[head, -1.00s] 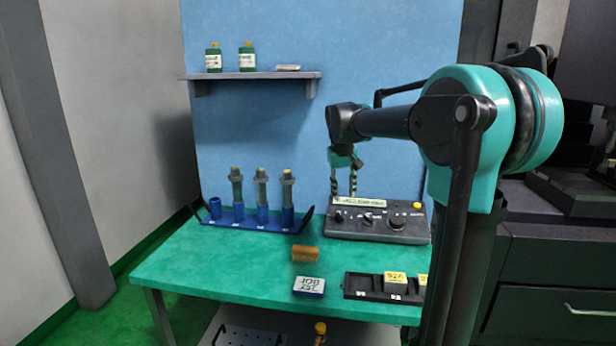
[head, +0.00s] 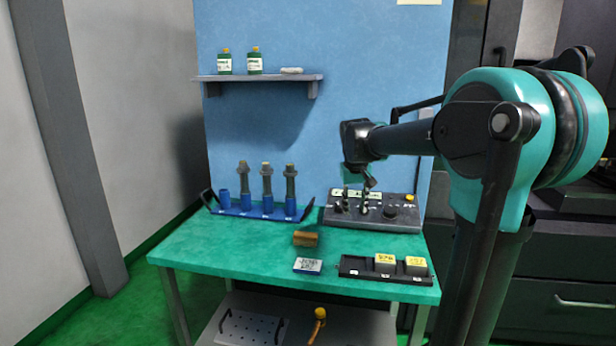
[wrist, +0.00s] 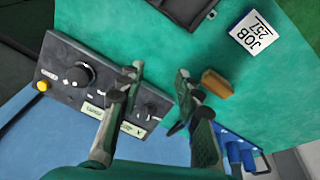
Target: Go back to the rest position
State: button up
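My gripper (head: 355,208) hangs from the arm over the left part of the dark control box (head: 375,222) in the head view. In the wrist view my gripper (wrist: 160,72) has its two fingers spread apart. Nothing is between them; bare green table top shows through the gap. The control box (wrist: 62,50), with its knobs and yellow button, lies behind and to the left of the fingers there.
The green table (head: 215,255) carries a blue rack (head: 240,211) with several upright holders, a brown block (head: 305,239), a JOB label block (head: 308,266) and a black tray (head: 360,270) with yellow-topped blocks. A shelf (head: 270,78) with bottles is on the blue panel.

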jog(key=shift+m+t+y, duration=0.3)
jog(key=shift+m+t, duration=0.1)
jog(key=shift+m, duration=0.1)
jog(key=s+d+f, duration=0.1)
jog(key=s+f, duration=0.3)
jog(key=s+d+f, duration=0.1)
jog(key=s+f, duration=0.3)
jog(key=s, duration=0.1)
jog(key=s+d+f, duration=0.1)
jog(key=s+f, duration=0.3)
jog(key=s, duration=0.1)
jog(key=shift+d+f, duration=0.1)
jog(key=shift+d, duration=0.15)
jog(key=s+f, duration=0.9)
jog(key=s, duration=0.3)
jog(key=shift+s+d+m+t, duration=0.15)
jog(key=shift+d+m+t, duration=0.15)
jog(key=shift+d+m, duration=0.15)
